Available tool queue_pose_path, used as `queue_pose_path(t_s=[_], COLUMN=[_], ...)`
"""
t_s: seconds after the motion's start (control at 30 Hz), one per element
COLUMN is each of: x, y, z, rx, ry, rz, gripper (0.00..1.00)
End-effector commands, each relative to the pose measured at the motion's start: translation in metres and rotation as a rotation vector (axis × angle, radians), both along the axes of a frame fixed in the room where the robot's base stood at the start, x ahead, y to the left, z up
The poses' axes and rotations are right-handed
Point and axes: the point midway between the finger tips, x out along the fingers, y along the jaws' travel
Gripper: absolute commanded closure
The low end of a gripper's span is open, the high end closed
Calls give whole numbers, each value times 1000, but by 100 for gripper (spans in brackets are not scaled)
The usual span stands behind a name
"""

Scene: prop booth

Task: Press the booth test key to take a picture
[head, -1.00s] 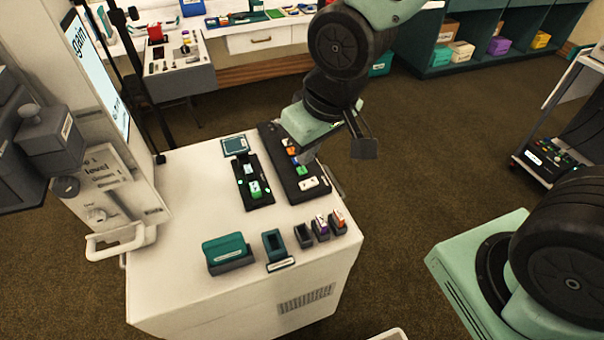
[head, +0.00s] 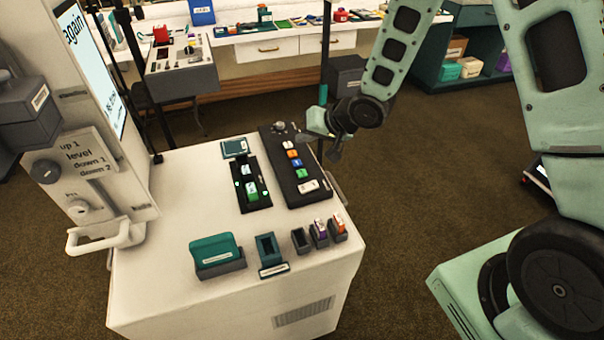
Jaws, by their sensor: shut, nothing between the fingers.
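A black key panel (head: 301,186) lies on the white booth counter, with a knob at its far end. Its coloured keys run in a row: orange (head: 292,153), blue (head: 297,162), green (head: 302,173) and a wider white key (head: 308,186) nearest me. Their labels are too small to read, so I cannot tell which is the test key. My gripper (head: 306,138) is shut and empty, above the panel's far right part, beside the upper keys. The booth screen (head: 90,70) at the left shows the word "again", partly cut off.
A second black panel (head: 241,197) with green keys lies left of the key panel. A teal-topped block (head: 217,251) and several small holders (head: 301,240) line the front. A white handle (head: 105,238) sticks out at the left.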

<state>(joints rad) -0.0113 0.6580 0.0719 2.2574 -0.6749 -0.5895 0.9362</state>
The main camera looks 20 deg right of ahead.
Motion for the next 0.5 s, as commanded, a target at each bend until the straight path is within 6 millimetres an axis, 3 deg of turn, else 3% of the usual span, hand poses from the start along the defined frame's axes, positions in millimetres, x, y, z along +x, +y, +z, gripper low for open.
queue_pose_path(t_s=[0.27,0.5], x=[0,0], y=[0,1], z=[-4,-25], rx=[-1,-1], ry=[1,0], rz=[1,1], gripper=[100,100])
